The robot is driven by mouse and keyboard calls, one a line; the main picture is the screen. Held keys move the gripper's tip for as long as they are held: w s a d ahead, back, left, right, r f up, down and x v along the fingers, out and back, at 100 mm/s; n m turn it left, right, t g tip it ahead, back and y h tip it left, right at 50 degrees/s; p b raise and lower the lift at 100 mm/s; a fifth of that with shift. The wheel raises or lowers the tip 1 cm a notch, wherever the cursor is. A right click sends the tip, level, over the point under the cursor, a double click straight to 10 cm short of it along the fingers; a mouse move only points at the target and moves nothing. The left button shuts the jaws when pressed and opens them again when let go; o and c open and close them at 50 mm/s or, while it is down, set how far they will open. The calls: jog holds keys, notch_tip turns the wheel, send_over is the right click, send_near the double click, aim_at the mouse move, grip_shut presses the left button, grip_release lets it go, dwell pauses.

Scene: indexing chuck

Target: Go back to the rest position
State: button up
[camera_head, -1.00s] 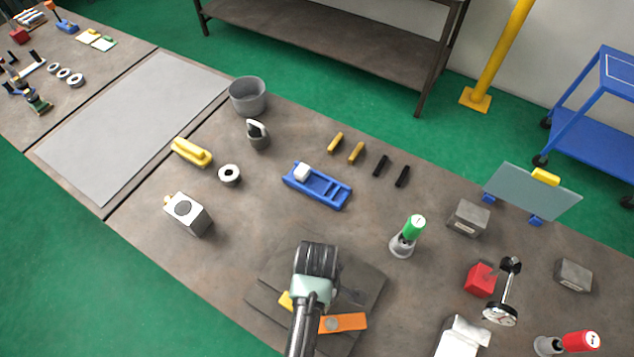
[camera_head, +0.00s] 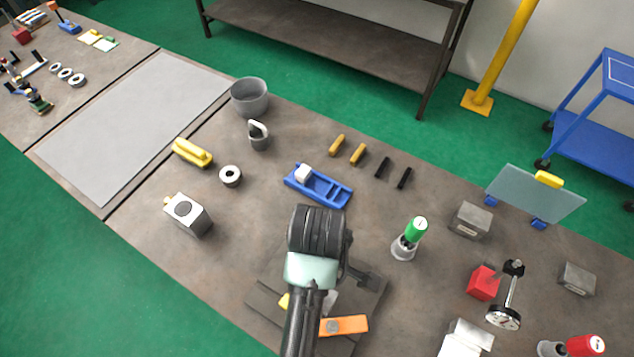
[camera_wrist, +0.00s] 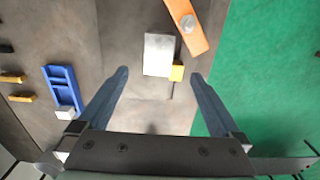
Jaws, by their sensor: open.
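My gripper (camera_wrist: 160,76) is open, its two fingers spread wide in the wrist view. A light grey block (camera_wrist: 158,53) with a yellow piece (camera_wrist: 177,73) shows beyond the fingertips, and nothing is visibly held. An orange bar (camera_wrist: 186,24) with a silver knob lies past the block. In the head view my arm covers part of the dark base plate (camera_head: 368,310). The orange bar (camera_head: 345,325) and a bit of yellow (camera_head: 284,301) show beside my arm there. My fingertips are hard to make out in the head view.
A blue tray (camera_head: 318,188) with a white block lies beyond my arm. A green-topped tool (camera_head: 414,232), a red block (camera_head: 484,282) and grey blocks stand to the right. A white-and-grey box (camera_head: 187,215) stands left. Bare table lies between this box and my arm.

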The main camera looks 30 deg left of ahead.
jog(key=shift+r, duration=0.6)
